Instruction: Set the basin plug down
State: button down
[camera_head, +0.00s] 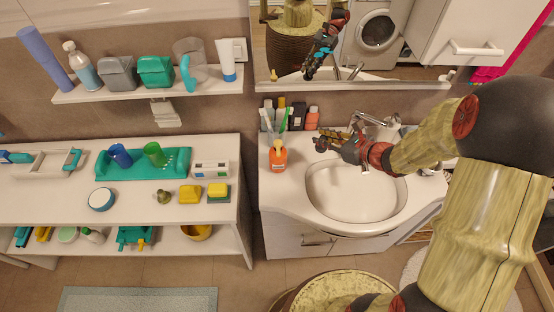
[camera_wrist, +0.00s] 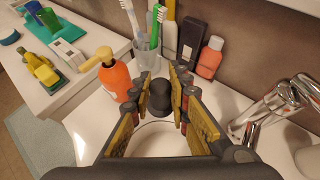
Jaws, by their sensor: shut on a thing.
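My gripper (camera_head: 335,143) is above the back left part of the white basin (camera_head: 356,212). In the wrist view its fingers (camera_wrist: 161,92) are closed in on the basin plug (camera_wrist: 160,100), a small dark grey round piece. The plug is held between the fingertips, with the white basin and its rim seen below and behind it.
An orange pump bottle (camera_wrist: 117,80) stands left of the fingers. A toothbrush cup (camera_wrist: 148,52), a dark bottle (camera_wrist: 192,38) and a pink bottle (camera_wrist: 210,57) stand behind. The chrome faucet (camera_wrist: 268,107) is at right. The counter's left front (camera_head: 280,208) is clear.

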jog(key=s+a+n+g+y+p, duration=0.25)
jog(key=s+n+g, duration=0.25)
jog(key=s, duration=0.4)
jog(key=s+a+n+g+y+p, duration=0.15)
jog(key=s+a+n+g, duration=0.3)
jog(key=s, duration=0.55)
jog(key=shift+n+y, duration=0.35)
jog(key=shift+y, duration=0.05)
jog(key=w+a+f+b, duration=0.1)
jog(key=w+a+f, duration=0.1)
jog(key=w, duration=0.1)
jog(key=w+a+f+b, duration=0.1)
jog(key=w+a+f, duration=0.2)
jog(key=w, duration=0.1)
jog(key=w+a+f+b, duration=0.1)
jog(key=w+a+f, duration=0.1)
jog(key=w+f, duration=0.1)
jog(key=shift+w+a+f, duration=0.15)
jog(key=shift+w+a, duration=0.05)
jog(key=shift+a, duration=0.15)
jog(key=shift+w+a+f+b, duration=0.15)
jog(key=shift+f+b, duration=0.05)
jog(key=shift+f, duration=0.8)
jog(key=shift+w+a+f+b, duration=0.1)
jog(key=shift+w+f+b, duration=0.05)
jog(key=shift+f, duration=0.8)
jog(key=shift+f, duration=0.2)
jog(key=c, duration=1.7)
grip_release()
